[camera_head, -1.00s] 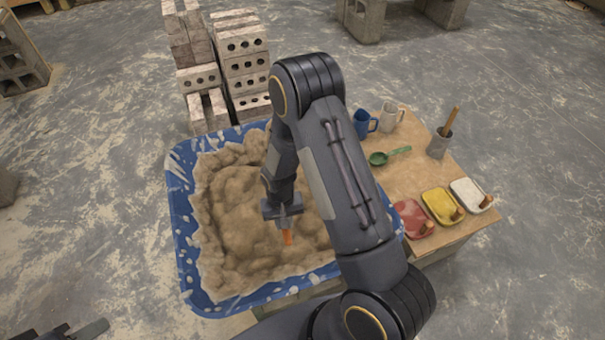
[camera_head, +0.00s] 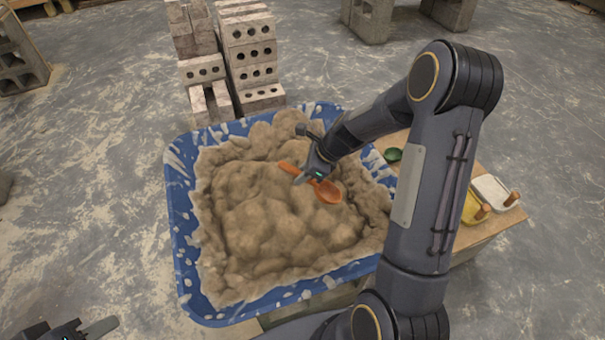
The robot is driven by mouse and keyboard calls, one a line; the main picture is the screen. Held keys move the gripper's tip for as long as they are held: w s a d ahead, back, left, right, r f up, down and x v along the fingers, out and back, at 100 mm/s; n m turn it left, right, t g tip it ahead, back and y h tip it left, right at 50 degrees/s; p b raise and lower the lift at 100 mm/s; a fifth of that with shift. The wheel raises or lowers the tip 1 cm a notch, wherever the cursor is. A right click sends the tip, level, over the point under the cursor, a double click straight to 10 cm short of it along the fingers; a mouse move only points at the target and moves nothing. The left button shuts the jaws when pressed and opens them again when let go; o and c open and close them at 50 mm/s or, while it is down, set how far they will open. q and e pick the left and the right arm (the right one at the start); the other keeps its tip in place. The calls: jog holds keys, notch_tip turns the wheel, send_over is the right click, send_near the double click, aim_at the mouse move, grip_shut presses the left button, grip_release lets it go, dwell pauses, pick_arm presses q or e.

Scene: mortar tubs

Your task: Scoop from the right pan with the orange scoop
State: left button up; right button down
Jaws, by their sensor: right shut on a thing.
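A large blue tub (camera_head: 182,230) spattered with white is heaped with lumpy tan mortar (camera_head: 270,215). It is the only large pan in view. My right gripper (camera_head: 308,177) is shut on the handle of the orange scoop (camera_head: 329,192) over the right upper part of the heap. The scoop's bowl points to the lower right, and its handle end shows left of the jaws. I cannot tell whether the bowl touches the mortar or holds any. My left gripper (camera_head: 82,332) is partly cut off at the bottom left edge, away from the tub, and its opening is unclear.
A wooden table (camera_head: 466,164) stands right of the tub, partly behind my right arm. On it are a green scoop (camera_head: 393,155), a yellow tray (camera_head: 474,207) and a white tray (camera_head: 490,189). Stacked blocks (camera_head: 250,58) stand behind the tub.

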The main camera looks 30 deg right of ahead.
notch_tip(320, 180, down, 18)
jog(key=s+d+b, duration=0.1)
jog(key=d+b, duration=0.1)
jog(key=b, duration=1.3)
jog(key=s+d+r+g+h+p, duration=0.35)
jog(key=s+d+h+p, duration=0.2)
jog(key=p, duration=0.85)
jog(key=shift+g, duration=0.35)
jog(key=r+p, duration=0.3)
jog(key=w+r+p, duration=0.1)
jog(key=r+p, duration=0.2)
jog(key=r, duration=0.1)
jog(key=r+p, duration=0.3)
jog(key=shift+w+a+r+p, duration=0.15)
jog(key=shift+a+r+p, duration=0.1)
jog(key=shift+p, duration=0.15)
